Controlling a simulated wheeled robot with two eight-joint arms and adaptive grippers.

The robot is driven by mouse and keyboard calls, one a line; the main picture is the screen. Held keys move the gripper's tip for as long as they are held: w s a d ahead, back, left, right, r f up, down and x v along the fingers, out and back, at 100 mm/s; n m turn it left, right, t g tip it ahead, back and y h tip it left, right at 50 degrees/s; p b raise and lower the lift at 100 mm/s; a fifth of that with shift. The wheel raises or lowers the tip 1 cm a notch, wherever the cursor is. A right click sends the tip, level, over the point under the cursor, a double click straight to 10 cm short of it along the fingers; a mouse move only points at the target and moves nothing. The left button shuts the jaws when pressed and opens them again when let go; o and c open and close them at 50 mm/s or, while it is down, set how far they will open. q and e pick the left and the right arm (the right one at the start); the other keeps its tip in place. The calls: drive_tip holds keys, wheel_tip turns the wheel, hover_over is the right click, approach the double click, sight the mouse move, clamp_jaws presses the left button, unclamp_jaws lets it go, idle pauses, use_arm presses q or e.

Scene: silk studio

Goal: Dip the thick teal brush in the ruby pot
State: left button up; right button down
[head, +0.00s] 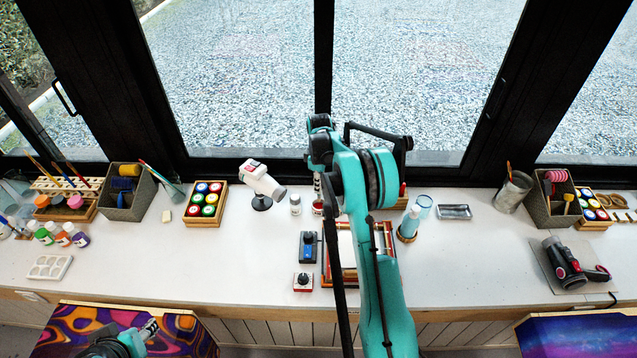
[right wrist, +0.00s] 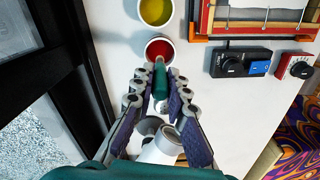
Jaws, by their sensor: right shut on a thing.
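My right gripper (right wrist: 160,74) is shut on the thick teal brush (right wrist: 160,84). In the right wrist view the brush's far end overlaps the opening of the ruby pot (right wrist: 158,47), a white cup with red inside; how deep it sits I cannot tell. In the head view the ruby pot (head: 317,208) shows just below the right gripper (head: 318,188), partly hidden by it and my arm. The brush is hard to make out there. My left gripper (head: 149,329) is at the lower left, far from the pot; its jaws are unclear.
A yellow pot (right wrist: 155,11) stands just past the ruby one. A small white pot (head: 295,204) and a white device on a stand (head: 262,184) are to its left. A framed screen (right wrist: 262,18) and two control boxes (head: 307,247) (head: 303,281) lie nearer. The counter's left middle is clear.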

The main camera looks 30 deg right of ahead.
drive_tip(key=shift+w+f+b, duration=0.1)
drive_tip(key=shift+f+b, duration=0.2)
drive_tip(key=shift+f, duration=0.3)
wheel_tip(320, 180, down, 2)
drive_tip(key=shift+b, duration=0.85)
drive_tip(key=shift+f+b, duration=0.45)
drive_tip(key=shift+f, duration=0.2)
drive_tip(key=shift+r, duration=0.15)
wheel_tip(320, 180, up, 6)
drive_tip(key=p, duration=0.3)
drive_tip(key=shift+r, duration=0.25)
drive_tip(key=shift+f, duration=0.1)
